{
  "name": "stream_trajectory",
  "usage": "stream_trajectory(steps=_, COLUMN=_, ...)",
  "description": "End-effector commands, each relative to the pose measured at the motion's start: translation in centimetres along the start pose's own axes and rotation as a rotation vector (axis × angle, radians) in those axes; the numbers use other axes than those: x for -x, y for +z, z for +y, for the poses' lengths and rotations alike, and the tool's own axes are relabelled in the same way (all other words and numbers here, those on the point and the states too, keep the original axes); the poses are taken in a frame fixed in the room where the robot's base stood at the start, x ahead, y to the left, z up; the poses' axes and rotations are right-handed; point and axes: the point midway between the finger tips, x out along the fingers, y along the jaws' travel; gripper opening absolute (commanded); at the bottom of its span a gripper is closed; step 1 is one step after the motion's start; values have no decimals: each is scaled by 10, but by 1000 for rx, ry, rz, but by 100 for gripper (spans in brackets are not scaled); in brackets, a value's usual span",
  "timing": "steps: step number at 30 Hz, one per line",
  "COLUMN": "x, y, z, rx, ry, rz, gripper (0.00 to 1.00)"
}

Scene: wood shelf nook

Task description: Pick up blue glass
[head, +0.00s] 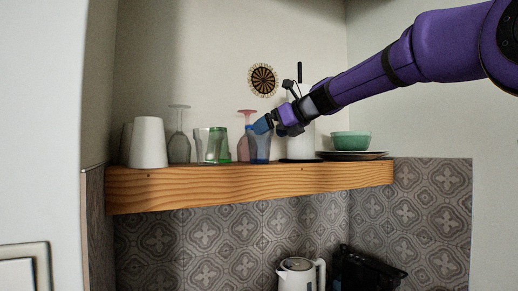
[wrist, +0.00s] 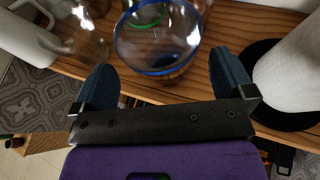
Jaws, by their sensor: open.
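The blue glass (head: 260,150) stands upright on the wooden shelf in the head view, with my gripper (head: 268,124) at its upper part, partly covering it. In the wrist view, a clear glass with a blue rim (wrist: 160,71) shows just ahead of my gripper (wrist: 165,66). My two blue fingers are spread apart, one to each side of the glass's near edge. I cannot tell whether either finger touches it. The jaws hold nothing.
A pink stemmed glass (head: 243,149) stands close left of the blue glass. Green (head: 219,145) and clear glasses and white cups (head: 148,143) stand farther left. A white roll (wrist: 292,75) on a black base is close on the right. The shelf's front edge (head: 250,183) is near.

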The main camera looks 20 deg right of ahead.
Motion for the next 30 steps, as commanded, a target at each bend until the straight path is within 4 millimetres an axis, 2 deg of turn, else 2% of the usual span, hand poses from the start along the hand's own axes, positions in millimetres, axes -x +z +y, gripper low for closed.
stream_trajectory(steps=7, x=-36, y=3, z=0, rx=1, ry=2, rz=2, gripper=100)
stream_trajectory(steps=15, x=-42, y=3, z=0, rx=0, ry=0, rz=1, gripper=100)
stream_trajectory(steps=16, x=-42, y=3, z=0, rx=0, ry=0, rz=1, gripper=98)
stream_trajectory(steps=22, x=-41, y=3, z=0, rx=0, ry=0, rz=1, gripper=52)
stream_trajectory(steps=30, x=-41, y=4, z=0, rx=1, ry=0, rz=0, gripper=51)
